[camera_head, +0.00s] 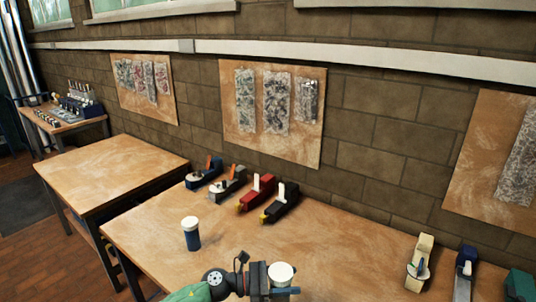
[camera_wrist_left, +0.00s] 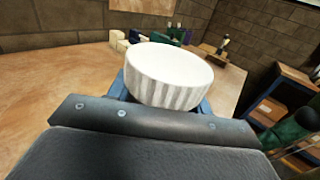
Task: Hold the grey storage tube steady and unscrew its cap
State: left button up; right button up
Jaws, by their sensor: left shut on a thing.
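My left gripper (camera_head: 274,290) is at the bottom centre of the head view, over the near part of the table. It is shut on a storage tube whose round white cap (camera_head: 281,272) shows above the fingers. In the left wrist view the cap (camera_wrist_left: 168,76) is large, with a ribbed side and a smooth top, and sits level with or above the blue fingers. The tube's body is hidden by the gripper, so its colour cannot be told. The cap appears seated and roughly upright. My right gripper is not in view.
A dark blue tube with a white cap (camera_head: 191,236) stands left of my gripper on the wooden table (camera_head: 150,243). The middle right of the table is clear.

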pick_arm(q)
jog(key=shift+w+a+r+n+t+y, duration=3.55)
jog(key=shift+w+r+n+t, duration=1.35)
jog(key=shift+w+t, duration=1.15)
jog(key=a+r+n+t+y, duration=0.2)
jog(key=a+n+t+y, duration=0.3)
jog(key=a, duration=0.4)
jog(key=s+a+f+y+b, duration=0.1)
jog(key=s+a+f+y, duration=0.1)
jog(key=f, duration=0.4)
jog(key=s+a+f+n+y+b, duration=0.1)
jog(key=s+a+f+y, duration=0.1)
jog(key=s+a+f, duration=0.3)
jog(key=s+a+f+n+y+b, duration=0.1)
jog(key=s+a+f+y, duration=0.1)
jog(key=s+f, duration=0.3)
notch_tip(320, 180, down, 3)
jog(key=shift+a+r, duration=0.2)
jog(key=shift+a, duration=0.45)
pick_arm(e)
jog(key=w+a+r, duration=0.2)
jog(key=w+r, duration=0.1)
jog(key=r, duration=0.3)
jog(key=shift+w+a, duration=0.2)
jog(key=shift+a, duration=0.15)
